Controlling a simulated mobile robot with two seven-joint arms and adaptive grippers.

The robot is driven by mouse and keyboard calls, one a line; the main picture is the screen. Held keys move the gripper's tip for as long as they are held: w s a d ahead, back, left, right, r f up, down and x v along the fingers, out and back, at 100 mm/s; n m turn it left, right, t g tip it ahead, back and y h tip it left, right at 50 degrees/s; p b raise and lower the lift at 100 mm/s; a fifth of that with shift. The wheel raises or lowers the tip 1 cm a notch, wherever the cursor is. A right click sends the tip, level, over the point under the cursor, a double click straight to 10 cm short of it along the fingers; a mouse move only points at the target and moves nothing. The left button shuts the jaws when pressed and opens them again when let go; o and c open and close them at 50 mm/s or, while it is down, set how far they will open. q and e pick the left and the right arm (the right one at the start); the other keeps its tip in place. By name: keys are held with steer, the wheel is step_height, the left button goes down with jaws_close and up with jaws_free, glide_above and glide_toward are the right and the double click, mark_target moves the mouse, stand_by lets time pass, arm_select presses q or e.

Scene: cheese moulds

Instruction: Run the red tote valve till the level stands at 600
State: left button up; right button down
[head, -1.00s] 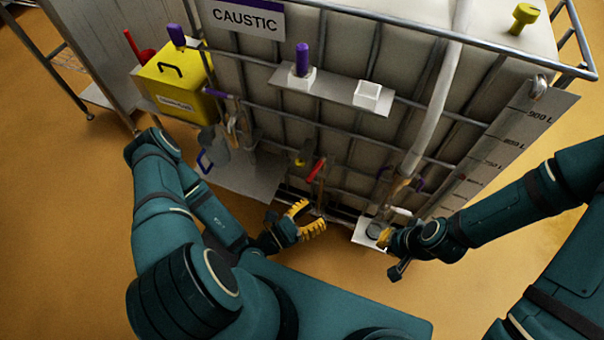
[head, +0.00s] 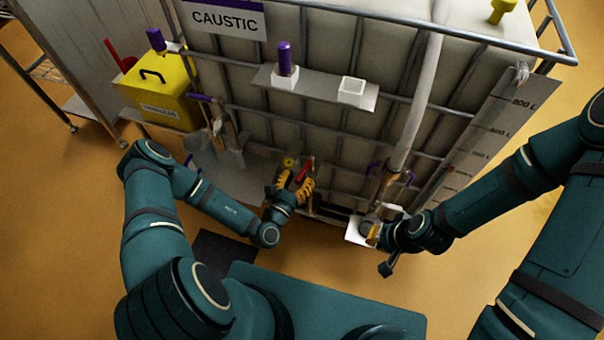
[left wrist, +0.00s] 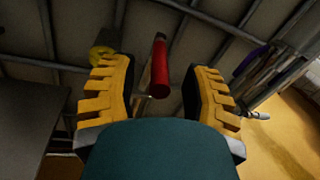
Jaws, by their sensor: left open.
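The red valve handle (head: 304,171) is low on the front of the caged caustic tote (head: 330,130). My left gripper (head: 295,183) is open at it. In the left wrist view, the red handle (left wrist: 159,70) stands between the two yellow fingers of the left gripper (left wrist: 160,88), with a gap on each side. The level board (head: 487,135) with litre marks runs down the tote's right side; I cannot make out the level against it. My right gripper (head: 374,235) is at the white plate (head: 356,231) by the hose's lower end; its jaws are too small to judge.
A yellow box (head: 160,93) stands left of the tote. A shelf (head: 315,92) with a purple-topped item and a white cup crosses the tote's front. A pale hose (head: 415,105) runs down on the right.

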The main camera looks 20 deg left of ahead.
mark_target(305, 171)
arm_select(q)
steer(key=shift+w+d, duration=0.25)
steer(key=shift+w, duration=0.95)
steer(key=shift+c, duration=0.5)
jaws_close()
